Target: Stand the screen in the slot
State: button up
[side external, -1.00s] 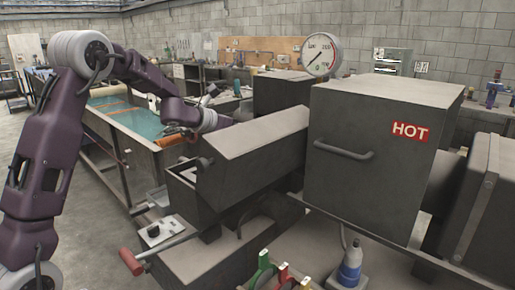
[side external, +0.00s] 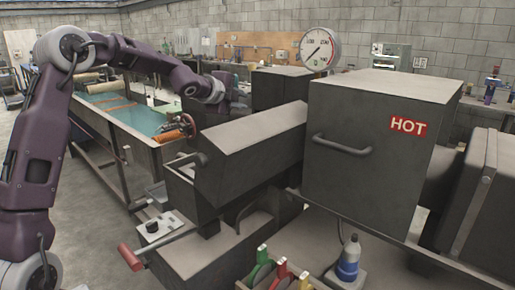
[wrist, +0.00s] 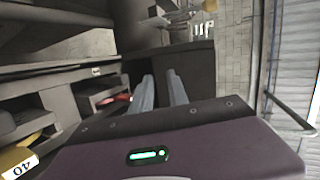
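My gripper (side external: 238,92) is at the end of my outstretched arm in the side view, small and beyond the sloped dark metal housing (side external: 250,140). In the wrist view its two pale grey fingers (wrist: 160,76) stand apart, with a dark gap and nothing seen between them. A dark box-like surface (wrist: 190,65) lies beyond the fingertips. I cannot pick out the screen or the slot with certainty in either view.
A long tank of teal liquid (side external: 130,115) stands left of the housing, with an orange roller (side external: 170,136) at its near end. A large dark box marked HOT (side external: 350,180) and a round dial gauge (side external: 319,49) stand right. Shelving (wrist: 100,95) fills the wrist view's left.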

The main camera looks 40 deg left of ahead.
jog(key=w+d+f+n+h, duration=0.1)
jog(key=f+n, duration=0.2)
jog(key=n, duration=0.2)
jog(key=w+d+f+n+g+h, duration=0.1)
jog(key=f+n, duration=0.2)
jog(key=n, duration=0.2)
jog(key=w+d+f+n+g+h, duration=0.1)
jog(key=w+f+n, duration=0.1)
jog(key=n, duration=0.3)
jog(key=shift+d+f, duration=0.2)
jog(key=shift+f, duration=0.55)
grip_shut()
